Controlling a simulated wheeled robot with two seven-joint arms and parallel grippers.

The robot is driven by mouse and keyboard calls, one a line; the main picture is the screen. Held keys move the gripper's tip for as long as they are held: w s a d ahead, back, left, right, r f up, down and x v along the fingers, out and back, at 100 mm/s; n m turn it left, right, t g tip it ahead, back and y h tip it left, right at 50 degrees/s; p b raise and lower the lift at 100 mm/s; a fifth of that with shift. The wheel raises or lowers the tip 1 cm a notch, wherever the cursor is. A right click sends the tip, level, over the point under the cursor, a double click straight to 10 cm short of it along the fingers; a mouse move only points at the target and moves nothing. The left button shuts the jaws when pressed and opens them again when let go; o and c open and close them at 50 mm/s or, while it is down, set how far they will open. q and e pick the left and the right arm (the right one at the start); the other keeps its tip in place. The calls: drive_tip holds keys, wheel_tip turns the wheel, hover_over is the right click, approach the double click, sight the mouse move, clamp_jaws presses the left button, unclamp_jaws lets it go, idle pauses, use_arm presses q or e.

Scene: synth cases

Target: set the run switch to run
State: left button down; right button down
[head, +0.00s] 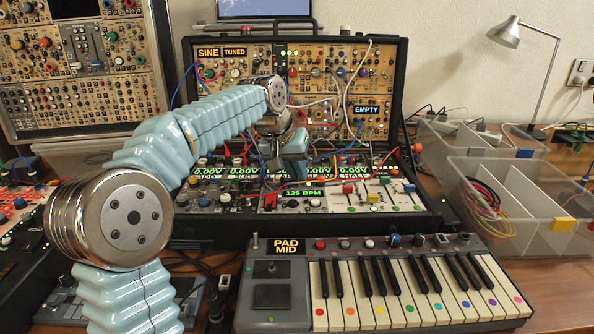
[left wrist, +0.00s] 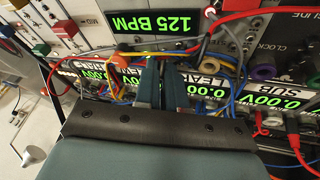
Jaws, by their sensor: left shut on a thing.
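My left gripper (left wrist: 165,72) reaches into the synth case in the left wrist view. Its two dark fingers are close together, with the tips beside the green "125 BPM" display (left wrist: 154,24). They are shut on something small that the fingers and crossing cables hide. In the head view the left gripper (head: 290,172) points down over the row of "0.00V" displays, behind the "125 BPM" display (head: 302,195). I cannot make out the run switch or its position in either view. My right gripper is not in view.
Patch cables, including a red cable (left wrist: 245,18), run close around the fingers. A keyboard (head: 420,290) marked "PAD MID" stands in front of the case (head: 400,225). Clear bins (head: 520,215) are at the right, and a lamp (head: 505,35) stands behind them.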

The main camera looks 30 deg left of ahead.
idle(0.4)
use_arm(q)
drive_tip(key=c, duration=1.2)
unclamp_jaws()
drive_tip(key=shift+c, duration=0.2)
